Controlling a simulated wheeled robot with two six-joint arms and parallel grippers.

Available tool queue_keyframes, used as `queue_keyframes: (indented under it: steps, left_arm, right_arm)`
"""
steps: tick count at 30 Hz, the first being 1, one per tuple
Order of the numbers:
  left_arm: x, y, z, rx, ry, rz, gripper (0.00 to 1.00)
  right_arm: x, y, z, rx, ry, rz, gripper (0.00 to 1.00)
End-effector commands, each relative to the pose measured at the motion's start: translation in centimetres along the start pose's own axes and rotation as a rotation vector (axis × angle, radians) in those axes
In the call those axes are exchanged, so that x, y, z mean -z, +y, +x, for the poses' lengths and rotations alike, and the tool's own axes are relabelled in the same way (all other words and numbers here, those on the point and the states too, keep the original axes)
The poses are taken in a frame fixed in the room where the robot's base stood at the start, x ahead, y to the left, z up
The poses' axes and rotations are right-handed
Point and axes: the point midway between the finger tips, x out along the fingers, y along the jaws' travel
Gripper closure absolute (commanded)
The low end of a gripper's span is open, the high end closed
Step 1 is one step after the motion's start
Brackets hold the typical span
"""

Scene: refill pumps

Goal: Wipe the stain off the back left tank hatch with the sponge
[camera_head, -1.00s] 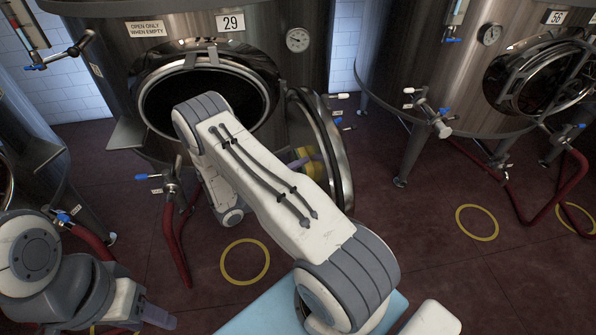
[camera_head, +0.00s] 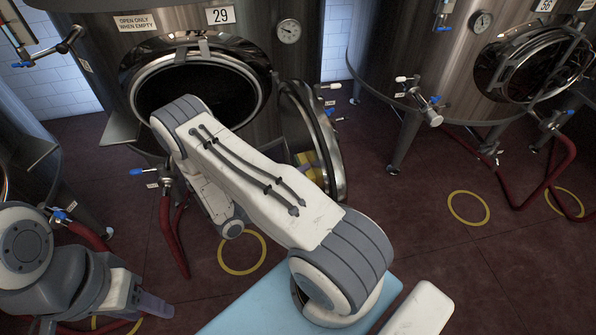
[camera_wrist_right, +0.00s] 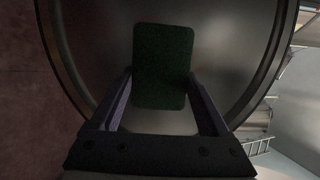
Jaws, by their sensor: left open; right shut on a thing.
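The tank numbered 29 (camera_head: 265,95) stands at the back left in the head view, its round opening dark. Its hatch door (camera_head: 333,170) is swung open to the right. My right gripper (camera_wrist_right: 160,92) is shut on the sponge, whose dark green face (camera_wrist_right: 163,65) shows in the wrist view. The sponge is in front of the grey hatch face (camera_wrist_right: 220,50); I cannot tell if it touches. In the head view a yellow part of the sponge (camera_head: 305,158) shows beside my right arm, which hides much of it. My left gripper (camera_head: 155,305) is open and empty at lower left.
A second tank (camera_head: 400,60) stands at the right, with valves and a red hose (camera_head: 540,185). Yellow rings (camera_head: 468,208) mark the red floor, which is clear at lower right.

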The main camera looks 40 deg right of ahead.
Motion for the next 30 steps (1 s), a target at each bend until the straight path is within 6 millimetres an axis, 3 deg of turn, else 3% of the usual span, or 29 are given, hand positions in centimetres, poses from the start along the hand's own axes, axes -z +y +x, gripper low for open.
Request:
queue_keyframes:
  steps: [6,13,30]
  left_arm:
    - [0.0,0.0,-0.5,0.000,0.000,0.000,0.50]
    - [0.0,0.0,-0.4,0.000,0.000,0.000,0.50]
    - [0.0,-0.1,0.6,0.000,0.000,0.000,0.50]
  right_arm:
    - [1.7,-0.1,-0.4,0.000,0.002,-0.003,0.82]
    - [1.8,-0.1,-0.6,0.000,0.005,-0.002,0.82]
    - [-1.9,0.1,0.6,0.000,0.003,0.000,0.82]
